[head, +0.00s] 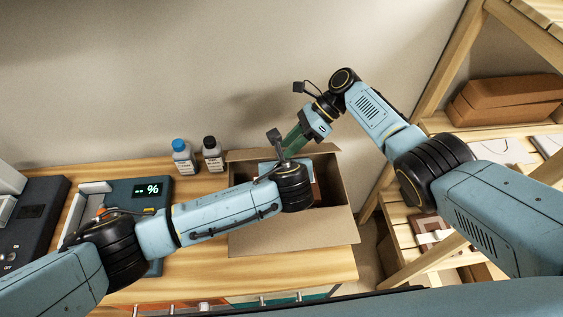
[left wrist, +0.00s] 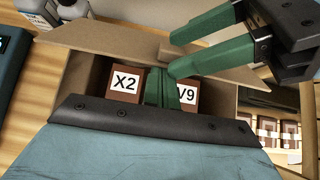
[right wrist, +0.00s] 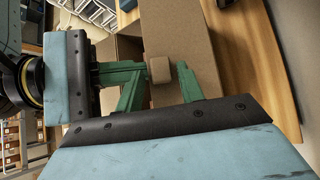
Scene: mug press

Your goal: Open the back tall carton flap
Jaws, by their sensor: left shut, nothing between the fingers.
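The brown carton (head: 290,240) stands on the table, with its wide front flap folded out toward me. Its back flap (head: 262,154) runs along the rear edge; it also shows in the left wrist view (left wrist: 112,54), and I cannot tell its exact angle. A small tan tab (right wrist: 160,69) sits on a cardboard panel. My right gripper (right wrist: 163,68) has its green fingers on either side of the tab, with small gaps. My left gripper (left wrist: 163,82) is shut and empty over the carton opening, in front of two brown boxes marked X2 (left wrist: 124,82) and V9 (left wrist: 190,95).
Two bottles, one blue-capped (head: 183,156) and one black-capped (head: 212,154), stand left of the carton. A dark scale (head: 147,192) is farther left. A wooden shelf (head: 440,125) with brown boxes stands at right. The wall is close behind the table.

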